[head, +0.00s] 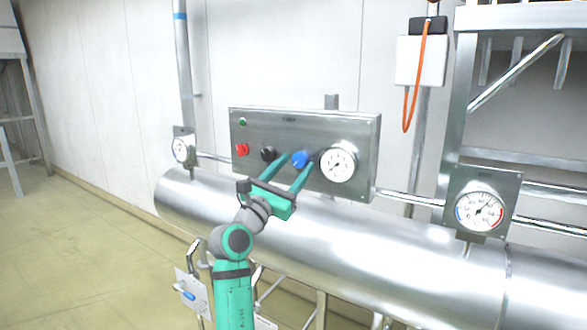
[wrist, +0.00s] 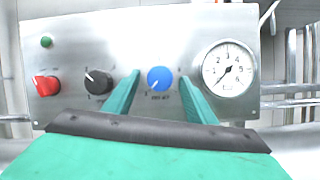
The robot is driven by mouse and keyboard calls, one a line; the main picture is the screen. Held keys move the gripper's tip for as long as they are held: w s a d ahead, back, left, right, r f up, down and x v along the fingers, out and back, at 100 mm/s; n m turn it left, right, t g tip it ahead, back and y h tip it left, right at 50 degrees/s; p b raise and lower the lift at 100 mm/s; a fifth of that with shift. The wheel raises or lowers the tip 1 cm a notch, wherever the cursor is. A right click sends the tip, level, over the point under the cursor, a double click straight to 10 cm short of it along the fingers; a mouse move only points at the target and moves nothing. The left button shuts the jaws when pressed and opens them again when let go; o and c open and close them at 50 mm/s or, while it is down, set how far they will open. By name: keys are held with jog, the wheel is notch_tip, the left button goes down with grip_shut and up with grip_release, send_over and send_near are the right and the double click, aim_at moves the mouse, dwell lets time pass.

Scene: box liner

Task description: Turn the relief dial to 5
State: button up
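The blue knob (wrist: 160,78) has a blurred label under it and a small white mark at its lower left; I take it to be the relief dial. It also shows in the head view (head: 300,158), on the front of the steel panel (head: 305,122). My gripper (wrist: 159,76) is open, its two green fingers reaching toward the panel on either side of the blue knob. The frames do not show whether they touch it. In the head view my gripper (head: 293,164) is in front of the panel. The round gauge (wrist: 228,69) right of the knob has its needle toward the lower left.
A black knob (wrist: 98,81) sits close left of my left finger. A red switch (wrist: 45,85) and a green button (wrist: 46,42) are farther left. A large steel pipe (head: 390,238) runs below the panel. Another gauge (head: 479,212) stands at the right.

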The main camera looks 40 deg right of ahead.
jog(key=c, duration=0.9)
jog(key=shift+c, duration=0.2)
